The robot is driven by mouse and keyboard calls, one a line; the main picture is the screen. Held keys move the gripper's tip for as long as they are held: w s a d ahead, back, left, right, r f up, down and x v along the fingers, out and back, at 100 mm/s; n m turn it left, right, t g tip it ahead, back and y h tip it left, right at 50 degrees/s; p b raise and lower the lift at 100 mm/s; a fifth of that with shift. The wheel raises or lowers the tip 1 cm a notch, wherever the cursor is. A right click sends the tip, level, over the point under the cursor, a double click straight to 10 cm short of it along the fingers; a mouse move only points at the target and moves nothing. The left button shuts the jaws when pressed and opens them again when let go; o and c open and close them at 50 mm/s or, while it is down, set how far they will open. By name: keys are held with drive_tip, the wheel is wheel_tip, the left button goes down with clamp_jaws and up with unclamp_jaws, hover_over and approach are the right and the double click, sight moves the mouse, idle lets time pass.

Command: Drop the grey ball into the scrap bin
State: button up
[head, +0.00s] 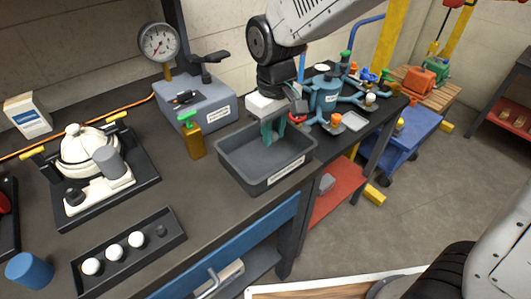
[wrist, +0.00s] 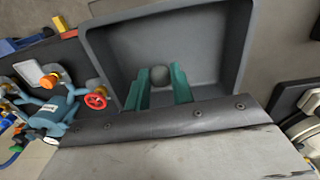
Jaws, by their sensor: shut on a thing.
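My gripper (head: 273,131) points down over the far part of the dark grey open bin (head: 232,171), which has a white label on its front. In the wrist view my teal fingers (wrist: 159,80) are shut on the small grey ball (wrist: 160,74), held at their tips. The bin (wrist: 228,45) shows behind the ball, and its inside looks empty. In the head view the ball cannot be made out between the fingers. How far it is above the bin floor is hard to tell.
A grey box (head: 205,101) with a gauge (head: 159,43) stands behind the bin. A green-topped amber bottle (head: 193,136) is at its left. A tray with white balls (head: 137,239) lies front left.

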drive_tip(key=shift+f, duration=0.4)
drive_tip(key=o, duration=1)
drive_tip(key=shift+o, duration=0.2)
wheel_tip(320, 180, up, 8)
drive_tip(key=shift+f, duration=0.1)
